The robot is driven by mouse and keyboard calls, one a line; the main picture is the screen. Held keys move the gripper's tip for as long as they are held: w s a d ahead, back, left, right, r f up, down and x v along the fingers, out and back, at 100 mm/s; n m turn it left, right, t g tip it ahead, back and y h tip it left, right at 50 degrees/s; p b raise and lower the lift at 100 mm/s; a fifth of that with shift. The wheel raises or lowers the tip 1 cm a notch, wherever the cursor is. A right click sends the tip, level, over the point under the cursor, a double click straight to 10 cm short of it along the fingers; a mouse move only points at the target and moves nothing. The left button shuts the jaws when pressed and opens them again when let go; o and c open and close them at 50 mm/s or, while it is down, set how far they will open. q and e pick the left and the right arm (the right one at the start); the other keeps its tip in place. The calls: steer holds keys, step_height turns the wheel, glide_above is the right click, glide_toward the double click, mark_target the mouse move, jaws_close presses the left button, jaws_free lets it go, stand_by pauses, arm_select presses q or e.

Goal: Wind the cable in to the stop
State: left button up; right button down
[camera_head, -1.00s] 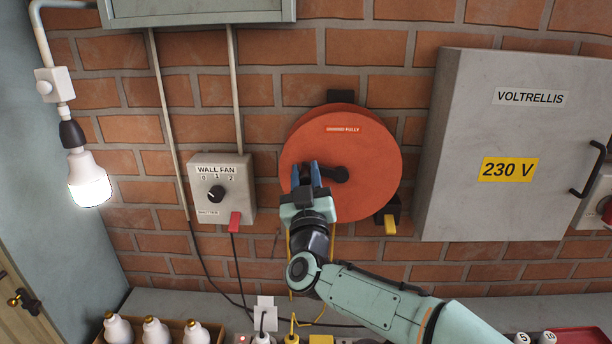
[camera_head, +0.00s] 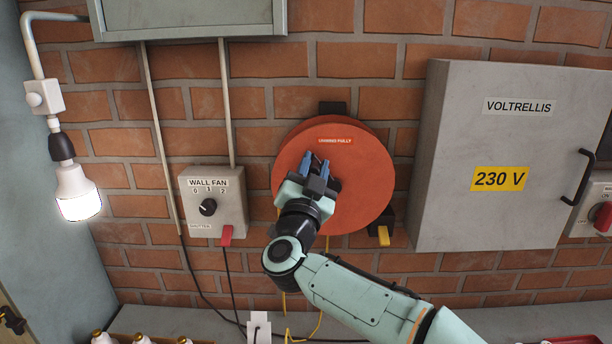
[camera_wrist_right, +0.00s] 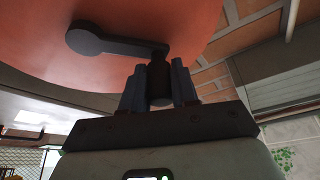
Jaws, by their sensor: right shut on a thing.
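The orange cable reel (camera_head: 362,195) is mounted on the brick wall, with a small label near its top. My right gripper (camera_head: 315,165) is in front of the reel's face, its blue fingers pointing up at it. In the right wrist view the fingers (camera_wrist_right: 159,84) are shut on the knob of the dark crank handle (camera_wrist_right: 118,46), whose arm runs left to its hub on the reel. In the head view the gripper mostly hides the crank. The yellow cable (camera_head: 323,280) hangs below the reel, partly behind my arm. My left gripper is not in view.
A wall fan switch (camera_head: 213,203) with a red tab is left of the reel. A grey 230 V cabinet (camera_head: 490,150) is to the right. A lit bulb (camera_head: 76,192) hangs at the left. A yellow-tipped black holder (camera_head: 383,235) is at the reel's lower right.

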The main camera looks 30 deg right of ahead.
mark_target(344, 149)
steer(key=m+g, duration=0.1)
steer(key=m, duration=0.1)
steer(key=s+d+r+m+g, duration=0.1)
steer(key=m, duration=0.1)
steer(key=d+m, duration=0.1)
steer(key=shift+s+d+r+m+g+h, duration=0.15)
steer(key=shift+s+m+g+h, duration=0.1)
steer(key=shift+m+g+h, duration=0.15)
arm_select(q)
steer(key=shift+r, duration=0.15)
arm_select(e)
steer(key=shift+s+d+m+g, duration=0.3)
steer(key=shift+d+m, duration=0.1)
steer(key=shift+m, duration=0.45)
steer(key=shift+s+d+m+g, duration=0.2)
steer(key=shift+d+m+g, duration=0.15)
steer(key=shift+m, duration=0.5)
steer(key=shift+d, duration=0.1)
steer(key=c, duration=0.9)
jaws_free()
